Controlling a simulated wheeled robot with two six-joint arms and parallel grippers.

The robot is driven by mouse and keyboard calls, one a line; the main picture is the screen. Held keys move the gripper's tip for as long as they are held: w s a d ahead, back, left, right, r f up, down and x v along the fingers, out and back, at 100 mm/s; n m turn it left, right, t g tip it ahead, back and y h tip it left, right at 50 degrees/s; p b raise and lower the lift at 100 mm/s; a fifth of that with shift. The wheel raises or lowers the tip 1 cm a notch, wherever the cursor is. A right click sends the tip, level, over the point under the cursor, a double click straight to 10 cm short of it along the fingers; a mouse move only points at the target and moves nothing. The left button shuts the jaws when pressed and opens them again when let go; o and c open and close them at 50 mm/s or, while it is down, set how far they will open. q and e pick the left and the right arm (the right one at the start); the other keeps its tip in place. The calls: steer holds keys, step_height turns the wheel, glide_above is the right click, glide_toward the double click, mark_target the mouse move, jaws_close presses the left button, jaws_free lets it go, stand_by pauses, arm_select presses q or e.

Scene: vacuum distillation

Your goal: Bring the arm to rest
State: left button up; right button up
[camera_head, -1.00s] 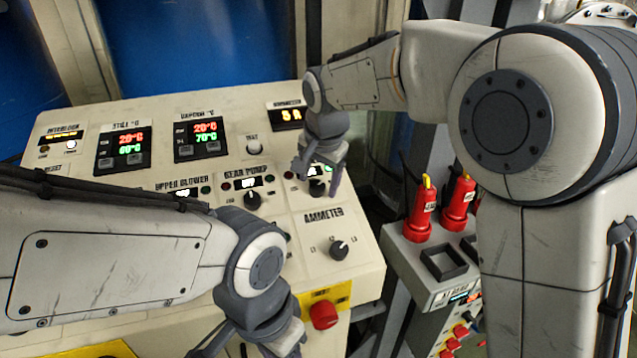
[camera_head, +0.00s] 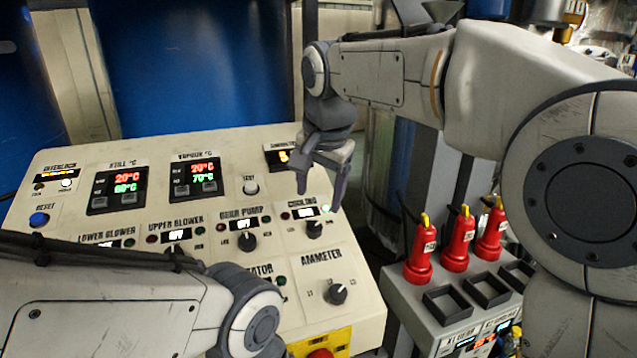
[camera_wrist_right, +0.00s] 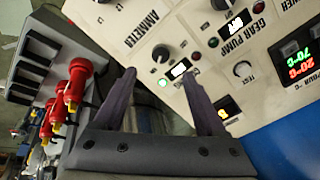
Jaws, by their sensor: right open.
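My right gripper (camera_head: 322,192) is open and empty, raised above the upper right part of the cream control panel (camera_head: 215,280). Its two fingers also show spread apart in the right wrist view (camera_wrist_right: 158,76). The cooling knob (camera_head: 314,230) sits just below the fingertips in the head view, apart from them; it also shows in the right wrist view (camera_wrist_right: 160,54). The cooling display (camera_head: 306,213) is lit, with a green lamp beside it. My left arm crosses the lower left; its gripper is below the frame edge.
Red handheld devices (camera_head: 457,240) with yellow tips stand at the right, on a grey box (camera_head: 428,318) with empty black sockets. The ammeter knob (camera_head: 335,294) and gear pump knob (camera_head: 246,241) stick up from the panel. Blue drums (camera_head: 190,65) stand behind.

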arm_select(q)
step_height(320, 180, down, 2)
steer(key=shift+f+b, duration=0.2)
steer(key=shift+b, duration=0.95)
arm_select(e)
steer(key=s+d+f+n+g, duration=0.2)
steer(key=s+f+n, duration=0.4)
steer(key=s+f, duration=0.4)
steer(key=s+d+f+n+g, duration=0.2)
steer(key=s+f+n, duration=0.5)
steer(key=s, duration=1.1)
step_height(320, 180, down, 4)
steer(key=shift+r+n, duration=0.1)
steer(key=shift+n, duration=0.2)
steer(key=shift+s, duration=0.1)
stand_by(1.8)
